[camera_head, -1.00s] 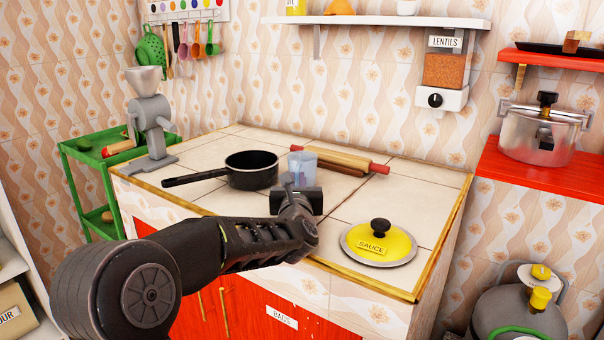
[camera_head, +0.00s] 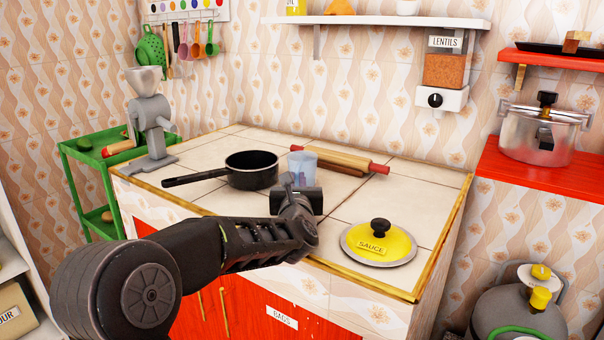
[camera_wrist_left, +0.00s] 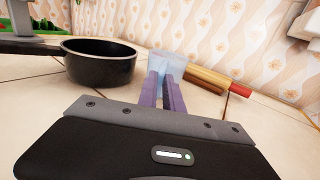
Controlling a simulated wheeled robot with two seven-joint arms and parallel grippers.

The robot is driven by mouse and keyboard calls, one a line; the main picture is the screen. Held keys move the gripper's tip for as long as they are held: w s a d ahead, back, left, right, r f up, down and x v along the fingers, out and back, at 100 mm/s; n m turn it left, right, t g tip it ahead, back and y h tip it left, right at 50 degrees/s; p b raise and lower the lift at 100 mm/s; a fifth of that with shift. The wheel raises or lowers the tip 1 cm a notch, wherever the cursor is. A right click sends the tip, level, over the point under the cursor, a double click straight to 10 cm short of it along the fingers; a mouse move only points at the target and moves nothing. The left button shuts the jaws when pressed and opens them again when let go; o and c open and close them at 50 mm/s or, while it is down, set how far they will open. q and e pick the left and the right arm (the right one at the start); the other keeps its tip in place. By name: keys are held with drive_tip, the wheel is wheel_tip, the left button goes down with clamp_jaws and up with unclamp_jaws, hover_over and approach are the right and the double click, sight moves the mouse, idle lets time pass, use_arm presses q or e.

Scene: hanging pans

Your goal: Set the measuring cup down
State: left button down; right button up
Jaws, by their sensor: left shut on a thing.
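The measuring cup (camera_head: 302,163) is a clear, bluish cup, upright at the middle of the tiled counter, just right of the black saucepan. My left gripper (camera_head: 290,184) reaches it from the front and is shut on it. In the left wrist view, the two purple fingers (camera_wrist_left: 161,88) meet the near side of the cup (camera_wrist_left: 166,64). The gripper hides the cup's lower part in the head view, so I cannot tell if its base touches the tiles. My right gripper is not in view.
The black saucepan (camera_head: 251,171) stands left of the cup, its handle pointing left. A rolling pin (camera_head: 340,161) lies behind the cup. A yellow lid labelled SAUCE (camera_head: 378,243) lies at the front right. A grey grinder (camera_head: 151,120) stands at the left corner. Tiles (camera_head: 415,205) at right are bare.

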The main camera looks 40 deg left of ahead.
use_arm(q)
wheel_tip(320, 180, up, 10)
drive_tip(key=p, duration=0.2)
idle(0.5)
idle(0.5)
